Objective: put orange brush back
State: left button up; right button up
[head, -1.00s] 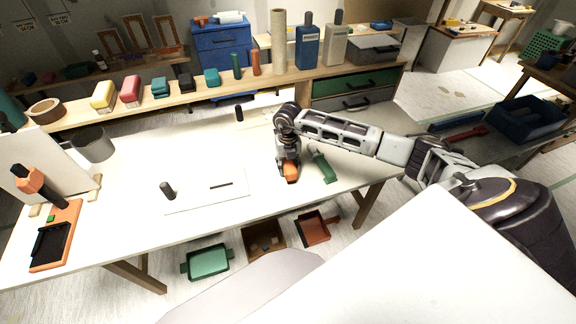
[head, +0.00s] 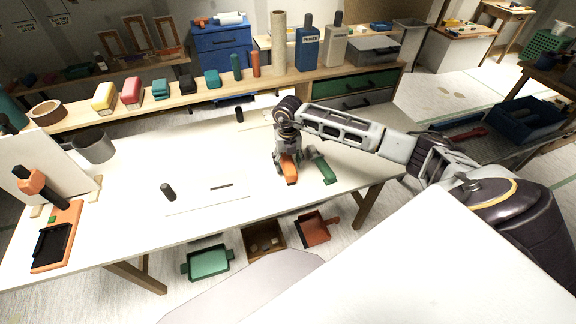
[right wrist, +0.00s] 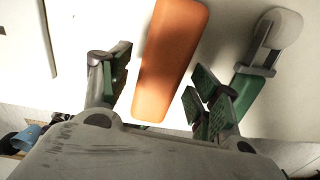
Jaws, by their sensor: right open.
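The orange brush (head: 290,170) lies on the white table beside a green-handled brush (head: 323,168). In the right wrist view the orange brush (right wrist: 170,60) shows as a long orange handle between my right gripper's fingers. My right gripper (head: 288,158) is open over it, and it also shows in the right wrist view (right wrist: 160,92). A gap shows between the handle and the fingers on each side. The green brush (right wrist: 247,85), with a grey end, lies just right of the fingers. My left gripper is out of view.
A thin pale sheet (head: 205,200) and a dark cylinder (head: 168,191) lie left of the gripper. A shelf (head: 75,116) of coloured blocks runs along the back. Mid-table is mostly clear.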

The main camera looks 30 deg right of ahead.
aim_at(288, 163)
notch_tip(288, 163, up, 12)
jog(key=shift+s+a+b, duration=0.15)
jog(key=shift+s+b, duration=0.05)
jog(key=shift+b, duration=0.2)
